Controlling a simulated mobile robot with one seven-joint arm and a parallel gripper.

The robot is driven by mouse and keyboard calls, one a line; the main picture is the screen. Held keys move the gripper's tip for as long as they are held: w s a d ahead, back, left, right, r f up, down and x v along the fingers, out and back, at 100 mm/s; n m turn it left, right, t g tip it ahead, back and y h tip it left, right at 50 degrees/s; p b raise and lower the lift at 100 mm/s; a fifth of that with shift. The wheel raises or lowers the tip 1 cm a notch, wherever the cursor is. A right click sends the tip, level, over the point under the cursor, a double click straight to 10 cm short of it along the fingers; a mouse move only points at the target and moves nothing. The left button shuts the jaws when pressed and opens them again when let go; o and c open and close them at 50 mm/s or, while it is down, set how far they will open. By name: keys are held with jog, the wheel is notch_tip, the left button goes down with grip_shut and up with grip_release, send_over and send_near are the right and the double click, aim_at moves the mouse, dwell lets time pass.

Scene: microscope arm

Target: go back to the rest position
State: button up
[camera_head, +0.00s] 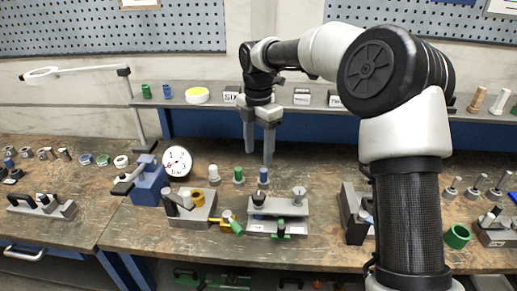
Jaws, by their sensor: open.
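My gripper (259,142) hangs from my arm with its two long grey fingers pointing down. The fingers are apart, with nothing seen between them. It is over the back part of the workbench (330,262), behind a short row of small pegs. My arm reaches in from the right and covers part of the bench there.
A grey fixture (283,208) with posts and a blue vise-like block (148,180) stand on the bench. A round dial (178,161) stands behind. A shelf (120,100) with small items runs along the back. Several small parts lie at both sides.

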jog(key=s+d+r+m+t+h, duration=0.1)
jog(key=s+d+r+m+t, duration=0.1)
jog(key=s+d+r+m, duration=0.5)
jog(key=s+d+r+m+t, duration=0.1)
jog(key=s+d+r+m, duration=0.35)
jog(key=s+m, duration=0.35)
jog(key=s+d+f+m+t, duration=0.1)
jog(key=s+d+m, duration=0.1)
jog(key=s+m, duration=0.3)
jog(key=s+d+f+m+t+y, duration=0.1)
jog(key=s+d+m, duration=0.2)
jog(key=s+m, duration=0.3)
jog(key=s, duration=0.4)
jog(key=shift+d+f+m+t, duration=0.3)
jog(key=shift+d+f, duration=0.05)
jog(key=shift+c, duration=0.4)
